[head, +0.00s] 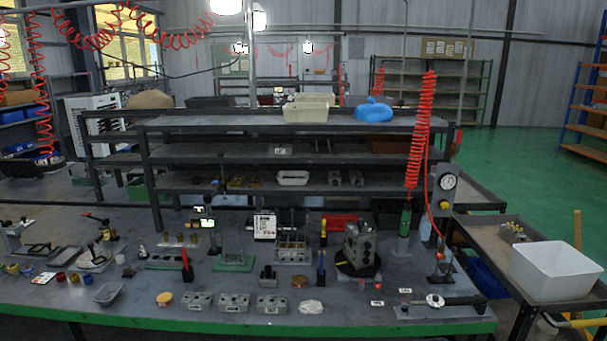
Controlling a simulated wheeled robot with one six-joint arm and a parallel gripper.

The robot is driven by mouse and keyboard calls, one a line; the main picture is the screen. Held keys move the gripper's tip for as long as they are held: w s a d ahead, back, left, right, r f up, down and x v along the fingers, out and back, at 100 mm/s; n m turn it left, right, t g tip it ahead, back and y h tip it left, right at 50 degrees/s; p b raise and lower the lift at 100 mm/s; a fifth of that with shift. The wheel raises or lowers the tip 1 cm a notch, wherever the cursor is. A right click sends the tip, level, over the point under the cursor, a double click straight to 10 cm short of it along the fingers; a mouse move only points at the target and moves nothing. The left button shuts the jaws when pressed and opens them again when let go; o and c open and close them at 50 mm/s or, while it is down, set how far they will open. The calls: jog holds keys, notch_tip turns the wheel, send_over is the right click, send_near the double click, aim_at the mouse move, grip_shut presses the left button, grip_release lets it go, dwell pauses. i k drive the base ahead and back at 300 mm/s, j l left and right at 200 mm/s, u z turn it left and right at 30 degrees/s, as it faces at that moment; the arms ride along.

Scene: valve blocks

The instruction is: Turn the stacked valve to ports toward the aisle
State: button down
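The stacked valve (359,243) is a grey metal block with round holes in its visible faces. It stands upright at the right of the middle of the workbench, on a dark round base (345,269). The faces turned away from me are hidden, and the holes are too small to tell exactly which way all ports point. My gripper is not in view.
The dark workbench (385,324) has a green front edge. A torque wrench (440,301) lies right of the valve. A white bin (553,271) stands on a side cart. Green floor (520,180) is open behind right.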

aim_at(358, 259)
jog(key=i+j+z, duration=0.1)
jog(key=i, duration=0.35)
jog(key=i+j+z, duration=0.1)
jog(key=i, duration=0.3)
jog(key=i+j+z, duration=0.1)
jog(key=i, duration=0.35)
jog(key=i+j+z, duration=0.1)
jog(key=i+j, duration=0.15)
jog(key=i, duration=0.15)
